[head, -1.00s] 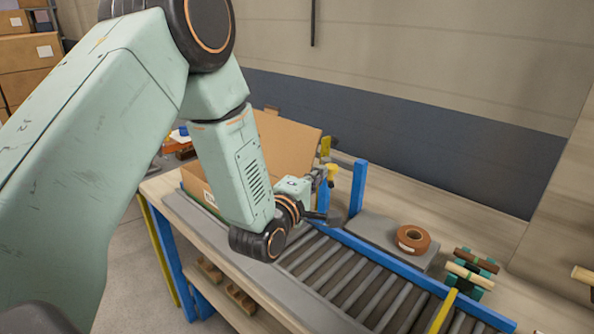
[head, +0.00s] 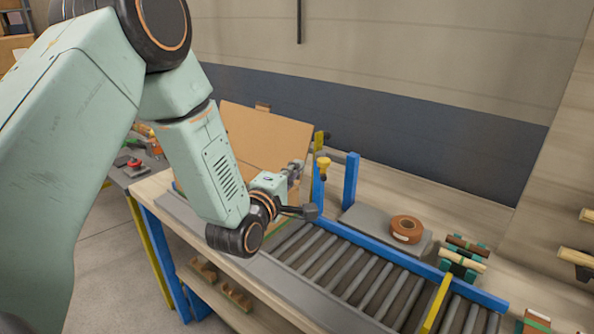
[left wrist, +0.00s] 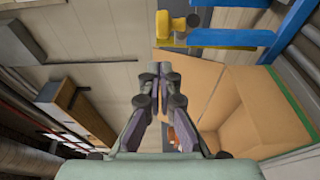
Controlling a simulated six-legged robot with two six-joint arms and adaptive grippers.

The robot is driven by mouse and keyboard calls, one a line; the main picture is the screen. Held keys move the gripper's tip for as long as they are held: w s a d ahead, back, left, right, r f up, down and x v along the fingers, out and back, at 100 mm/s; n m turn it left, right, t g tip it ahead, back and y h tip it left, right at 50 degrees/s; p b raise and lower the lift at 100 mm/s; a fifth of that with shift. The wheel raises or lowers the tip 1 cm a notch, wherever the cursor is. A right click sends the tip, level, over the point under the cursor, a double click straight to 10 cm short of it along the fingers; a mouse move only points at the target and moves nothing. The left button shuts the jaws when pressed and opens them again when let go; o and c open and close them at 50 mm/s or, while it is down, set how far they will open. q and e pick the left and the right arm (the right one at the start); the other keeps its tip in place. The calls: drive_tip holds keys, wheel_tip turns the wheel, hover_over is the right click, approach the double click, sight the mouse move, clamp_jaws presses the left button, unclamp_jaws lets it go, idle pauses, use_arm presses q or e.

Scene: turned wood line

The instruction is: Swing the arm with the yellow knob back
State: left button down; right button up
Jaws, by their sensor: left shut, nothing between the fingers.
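The yellow knob (head: 323,162) stands on the blue frame at the far end of the roller conveyor, left of a blue post (head: 351,180). The knob also shows at the top of the left wrist view (left wrist: 163,26), next to a yellow and blue bar (left wrist: 215,39). My left gripper (head: 296,168) is just left of the knob, with a small gap between them. Its fingers are shut and empty, and the fingertips (left wrist: 160,70) point towards the knob side in the left wrist view. The swing arm under the knob is partly hidden and its angle is hard to tell. My right gripper is out of view.
An open cardboard box (head: 262,140) stands behind my left wrist. The roller conveyor (head: 345,265) runs to the lower right. A brown tape roll (head: 406,229) lies on a grey plate beyond the rail. Wooden spindles (head: 460,260) rest on a green holder.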

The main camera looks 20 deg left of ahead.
sight(322, 162)
use_arm(q)
drive_tip(key=s+d+b, duration=0.1)
drive_tip(key=s+d, duration=0.2)
drive_tip(key=s, duration=0.5)
drive_tip(key=a+r+n+t+y+p, duration=0.1)
drive_tip(key=a+r+n, duration=0.2)
drive_tip(key=a, duration=0.4)
drive_tip(key=a+r+n+t+y+p, duration=0.1)
drive_tip(key=a+r+n+p, duration=0.15)
drive_tip(key=a, duration=0.35)
drive_tip(key=d+f+m+g+h, duration=0.35)
drive_tip(key=f+m+h, duration=0.25)
drive_tip(key=m+h, duration=0.3)
drive_tip(key=s+d+b+x, duration=0.1)
drive_tip(key=d+b+x, duration=0.1)
drive_tip(key=b+x, duration=0.5)
drive_tip(key=shift+w+d+r+y, duration=0.15)
drive_tip(key=shift+w+d+y, duration=0.25)
drive_tip(key=shift+w+d, duration=1.65)
